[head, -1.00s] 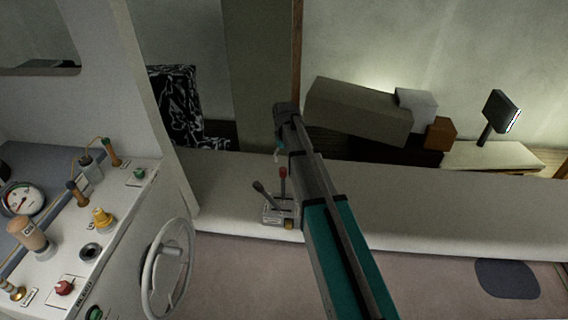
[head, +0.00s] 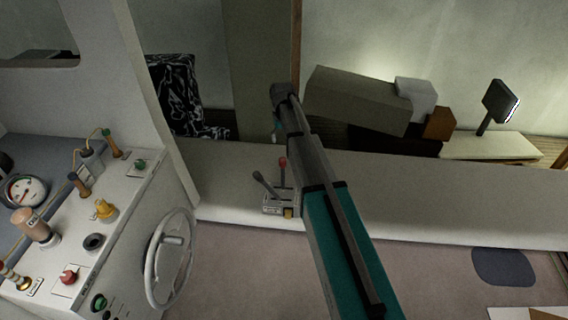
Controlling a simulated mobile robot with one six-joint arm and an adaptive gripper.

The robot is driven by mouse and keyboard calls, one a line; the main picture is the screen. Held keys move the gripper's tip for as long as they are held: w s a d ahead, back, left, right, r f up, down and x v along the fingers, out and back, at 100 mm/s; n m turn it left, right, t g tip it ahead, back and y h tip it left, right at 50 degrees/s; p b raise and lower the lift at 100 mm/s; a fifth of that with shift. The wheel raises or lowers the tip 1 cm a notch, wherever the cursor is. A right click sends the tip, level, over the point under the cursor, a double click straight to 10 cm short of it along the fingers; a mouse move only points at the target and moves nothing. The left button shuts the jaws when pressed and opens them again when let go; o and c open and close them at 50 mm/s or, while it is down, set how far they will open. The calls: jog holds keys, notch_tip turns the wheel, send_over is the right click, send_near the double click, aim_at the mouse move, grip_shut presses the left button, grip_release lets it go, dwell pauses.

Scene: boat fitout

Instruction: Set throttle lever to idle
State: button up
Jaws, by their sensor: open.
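A small grey lever box (head: 279,208) sits on the pale ledge in the middle of the head view. A dark-knobbed lever (head: 264,185) leans left on it, and a red-knobbed lever (head: 283,172) stands nearly upright beside it. I cannot tell which one is the throttle. My arm crosses the picture from the lower right and partly overlaps the box's right side. My gripper (head: 276,130) is small and mostly hidden by my wrist, above the levers in the picture; it is open, with nothing seen in it. It appears apart from both levers.
A console (head: 125,210) with a gauge, knobs and buttons stands at left, with a steering wheel (head: 168,258) on its side. Behind the ledge (head: 430,200) are boxes (head: 358,98) and a dark screen on a stand (head: 500,102). The ledge right of my arm is clear.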

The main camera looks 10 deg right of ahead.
aim_at(283, 158)
jog(key=shift+f+b, duration=6.35)
jog(key=shift+f, duration=0.2)
